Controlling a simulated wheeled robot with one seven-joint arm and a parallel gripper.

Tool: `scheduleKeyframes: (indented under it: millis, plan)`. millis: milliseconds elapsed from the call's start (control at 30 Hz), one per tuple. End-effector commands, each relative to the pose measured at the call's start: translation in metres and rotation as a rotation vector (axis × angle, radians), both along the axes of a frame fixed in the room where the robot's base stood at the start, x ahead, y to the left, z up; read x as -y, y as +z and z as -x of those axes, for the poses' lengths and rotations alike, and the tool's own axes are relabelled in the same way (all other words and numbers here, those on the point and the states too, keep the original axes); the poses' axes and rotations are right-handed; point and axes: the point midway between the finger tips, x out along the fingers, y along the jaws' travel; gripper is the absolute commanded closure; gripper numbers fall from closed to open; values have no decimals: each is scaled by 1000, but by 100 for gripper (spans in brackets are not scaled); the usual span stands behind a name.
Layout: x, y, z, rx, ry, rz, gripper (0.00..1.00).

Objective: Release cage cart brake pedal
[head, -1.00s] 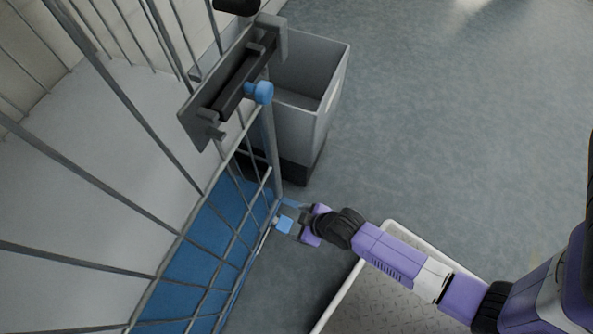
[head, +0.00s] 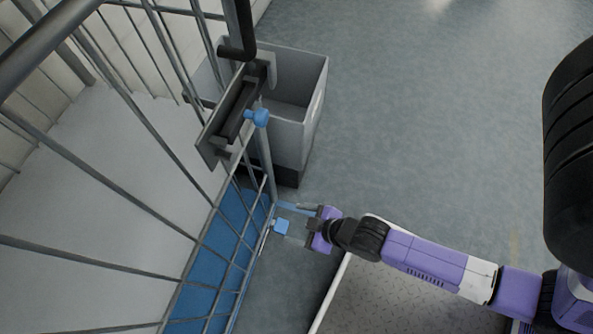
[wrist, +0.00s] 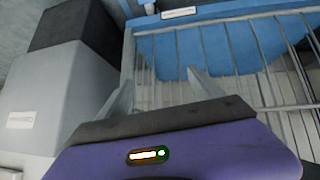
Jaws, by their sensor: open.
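The cage cart (head: 192,238) stands at the left, with grey bars and a blue base (head: 205,258). A small light-blue pedal (head: 281,227) sticks out low at the cart's near corner. My gripper (head: 289,222) is open at that corner, its fingers pointing left toward the cart. In the head view the pedal appears between the fingertips; I cannot tell whether they touch it. In the wrist view, the fingers (wrist: 163,92) are apart in front of the cart's bars and blue base, and the pedal cannot be made out.
A grey open bin (head: 300,105) with a dark base stands behind the cart's corner. A metal-plated platform with a white rim (head: 330,290) lies below my arm. The floor at the right is clear.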

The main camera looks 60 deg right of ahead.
Motion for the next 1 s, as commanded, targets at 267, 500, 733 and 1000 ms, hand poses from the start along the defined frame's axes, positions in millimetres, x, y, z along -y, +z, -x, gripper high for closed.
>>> scheduleKeyframes:
  millis: [267,500,733,1000]
  plan:
    - [0,3,1,5,-1,-1,24]
    - [0,3,1,4,-2,-1,24]
    - [0,4,0,9,-8,-6,24]
    - [-5,74,-27,224,-43,-48,24]
